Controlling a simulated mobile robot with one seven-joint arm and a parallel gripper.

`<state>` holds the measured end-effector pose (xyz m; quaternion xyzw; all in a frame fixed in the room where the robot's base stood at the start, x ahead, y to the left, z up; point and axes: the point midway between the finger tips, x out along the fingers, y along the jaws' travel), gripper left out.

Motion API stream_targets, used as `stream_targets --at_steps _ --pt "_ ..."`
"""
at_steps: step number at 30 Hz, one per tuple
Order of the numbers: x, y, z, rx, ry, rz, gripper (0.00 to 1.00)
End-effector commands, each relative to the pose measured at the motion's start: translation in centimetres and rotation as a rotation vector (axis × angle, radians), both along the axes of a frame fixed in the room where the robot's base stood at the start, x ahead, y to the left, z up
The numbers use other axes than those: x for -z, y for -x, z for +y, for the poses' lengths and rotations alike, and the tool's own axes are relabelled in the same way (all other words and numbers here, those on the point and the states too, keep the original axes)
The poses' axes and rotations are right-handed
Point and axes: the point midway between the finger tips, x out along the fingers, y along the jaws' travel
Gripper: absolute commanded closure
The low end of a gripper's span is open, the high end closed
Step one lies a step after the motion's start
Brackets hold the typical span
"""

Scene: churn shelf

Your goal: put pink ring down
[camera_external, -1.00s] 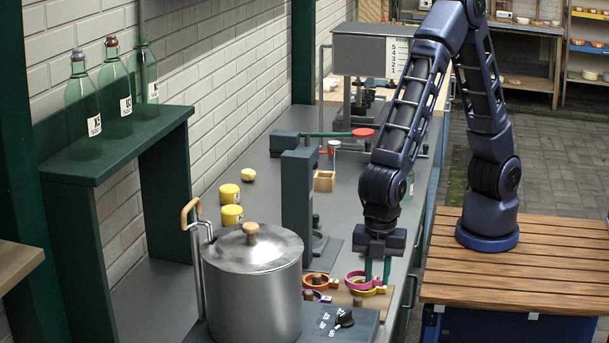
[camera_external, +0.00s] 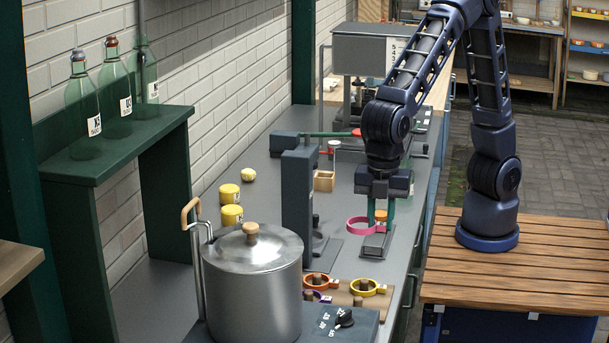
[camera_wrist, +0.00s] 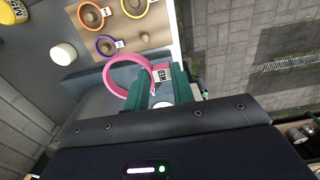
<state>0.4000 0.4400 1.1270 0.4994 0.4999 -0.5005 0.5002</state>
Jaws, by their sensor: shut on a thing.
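The pink ring (camera_external: 357,227) is held by its tab in my gripper (camera_external: 380,213), above the counter and apart from the wooden peg board (camera_external: 342,298). In the wrist view the ring (camera_wrist: 112,75) sticks out to the left of my gripper (camera_wrist: 168,88), with a white printed label beside the fingers. The green fingers are shut on the tab side. A grey stand with a sloped plate (camera_external: 375,246) lies just below the ring; I cannot tell whether they touch.
The board holds a yellow ring (camera_external: 368,288), an orange ring (camera_external: 318,281) and a purple ring (camera_external: 318,297) on pegs. A steel pot (camera_external: 252,290) stands front left. A dark grey upright post (camera_external: 297,205) stands left of my gripper.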

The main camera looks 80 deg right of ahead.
Motion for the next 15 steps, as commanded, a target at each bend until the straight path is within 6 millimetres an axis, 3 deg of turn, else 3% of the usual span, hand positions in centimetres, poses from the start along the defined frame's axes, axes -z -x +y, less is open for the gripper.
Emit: stream_targets --at_steps 15 --pt "-10.9 0.0 0.0 0.0 -0.004 -0.002 0.96"
